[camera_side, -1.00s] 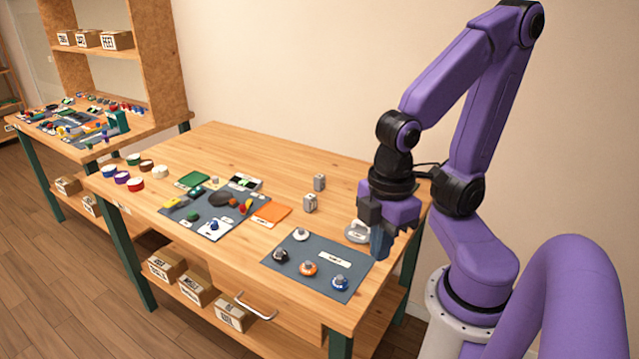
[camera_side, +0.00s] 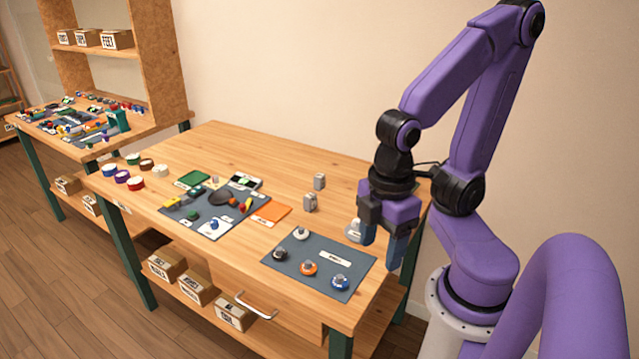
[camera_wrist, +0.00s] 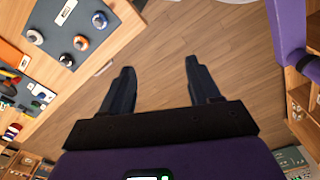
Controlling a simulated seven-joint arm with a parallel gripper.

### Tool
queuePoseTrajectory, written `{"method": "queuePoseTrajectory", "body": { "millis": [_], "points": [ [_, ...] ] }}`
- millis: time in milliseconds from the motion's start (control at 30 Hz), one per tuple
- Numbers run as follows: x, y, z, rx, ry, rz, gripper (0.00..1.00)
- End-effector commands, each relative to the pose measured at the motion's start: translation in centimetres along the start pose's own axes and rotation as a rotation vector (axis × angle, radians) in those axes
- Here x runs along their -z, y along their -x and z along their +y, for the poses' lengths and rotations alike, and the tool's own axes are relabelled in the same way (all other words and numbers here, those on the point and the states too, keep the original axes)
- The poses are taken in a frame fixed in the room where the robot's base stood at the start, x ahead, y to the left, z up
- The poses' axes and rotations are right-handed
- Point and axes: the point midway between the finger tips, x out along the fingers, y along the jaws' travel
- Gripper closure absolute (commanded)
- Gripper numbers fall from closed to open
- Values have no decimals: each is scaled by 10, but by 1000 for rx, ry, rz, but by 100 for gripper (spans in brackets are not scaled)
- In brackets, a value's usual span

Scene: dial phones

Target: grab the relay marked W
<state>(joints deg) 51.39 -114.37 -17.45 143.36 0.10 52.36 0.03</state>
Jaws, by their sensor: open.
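Two small grey block-shaped parts stand upright on the bench, one farther back (camera_side: 319,181) and one nearer (camera_side: 310,202). They look like relays, but no letter on them can be read, so I cannot tell which is marked W. My gripper (camera_side: 385,250) is open and empty, high at the bench's right end, to the right of both blocks. In the wrist view my gripper (camera_wrist: 160,85) shows its two fingers spread wide over bare floor. The grey blocks do not show in the wrist view.
A dark mat (camera_side: 345,258) holds several round knobs in front of the blocks. Left are a crowded mat (camera_side: 235,217), an orange sheet (camera_side: 271,212) and tape rolls (camera_side: 122,177). Bare wood surrounds the blocks.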

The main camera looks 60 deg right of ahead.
Motion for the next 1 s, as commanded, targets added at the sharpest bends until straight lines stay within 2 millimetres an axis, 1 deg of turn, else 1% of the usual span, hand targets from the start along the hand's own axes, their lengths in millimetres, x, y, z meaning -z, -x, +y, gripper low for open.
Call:
{"method": "queuePoseTrajectory", "body": {
  "millis": [67,167,267,367,533,667,700,867,900,967,1000],
  "points": [
    [2,0,2,-2,-11,0,38],
    [11,2,10,-10,-69,2,38],
    [29,4,30,-29,-189,6,38],
    [50,7,60,-55,-356,11,38],
    [78,8,120,-103,-648,23,38],
    [90,7,171,-141,-869,31,38],
    [92,7,187,-153,-936,34,38],
    [91,2,254,-202,-1207,45,38],
    [88,0,271,-216,-1274,48,38],
    [82,-2,296,-235,-1375,53,38],
    [76,-5,313,-250,-1443,55,38]
  ]
}}
